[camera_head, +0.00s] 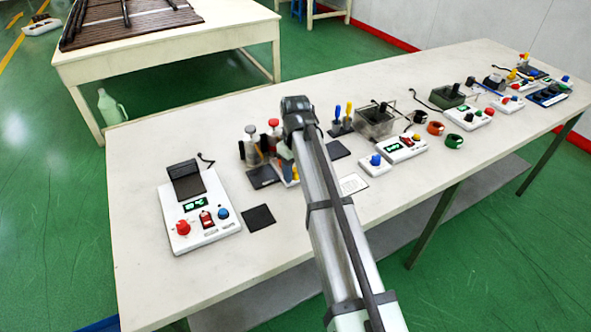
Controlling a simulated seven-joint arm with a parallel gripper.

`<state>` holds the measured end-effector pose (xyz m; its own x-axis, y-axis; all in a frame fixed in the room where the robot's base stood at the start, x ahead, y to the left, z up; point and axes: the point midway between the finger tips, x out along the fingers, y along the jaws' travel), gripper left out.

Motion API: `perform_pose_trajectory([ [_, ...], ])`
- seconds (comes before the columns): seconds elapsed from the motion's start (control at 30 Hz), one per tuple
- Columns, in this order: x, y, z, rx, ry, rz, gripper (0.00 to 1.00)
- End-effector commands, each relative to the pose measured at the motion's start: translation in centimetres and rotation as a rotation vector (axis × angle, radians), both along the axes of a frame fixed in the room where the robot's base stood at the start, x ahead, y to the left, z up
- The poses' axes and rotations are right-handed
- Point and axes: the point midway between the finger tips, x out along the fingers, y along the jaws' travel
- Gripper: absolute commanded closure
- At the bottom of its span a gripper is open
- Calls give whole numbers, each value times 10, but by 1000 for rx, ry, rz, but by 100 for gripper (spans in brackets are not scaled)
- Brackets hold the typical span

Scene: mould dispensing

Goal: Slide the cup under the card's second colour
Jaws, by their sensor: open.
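A small white card (352,185) with faint marks lies flat on the table, right of my arm. Its colours are too small to read. Left of my arm stands a cluster of upright dispensers, one with a red top (273,123) and one with a grey top (250,131). My gripper (287,160) is at the arm's end, over or beside this cluster. The arm covers most of it; its fingers are hard to make out. I cannot pick out the cup; it may be hidden behind my arm or among the dispensers.
A white scale-like device (197,222) with a red knob stands left, beside a dark square pad (258,217). Another dark pad (263,177) lies by the dispensers. A control box (400,149) and rolls of tape (436,128) stand right. The front table strip is clear.

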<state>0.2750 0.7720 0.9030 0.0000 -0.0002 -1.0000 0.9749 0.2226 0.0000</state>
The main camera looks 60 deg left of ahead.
Motion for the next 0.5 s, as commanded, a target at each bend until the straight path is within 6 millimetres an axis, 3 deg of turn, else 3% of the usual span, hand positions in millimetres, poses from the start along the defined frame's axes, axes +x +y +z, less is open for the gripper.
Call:
perform_pose_trajectory([
  [0.3,0,0,-2,0,0,0,50],
  [0.5,0,0,-2,0,0,0,68],
])
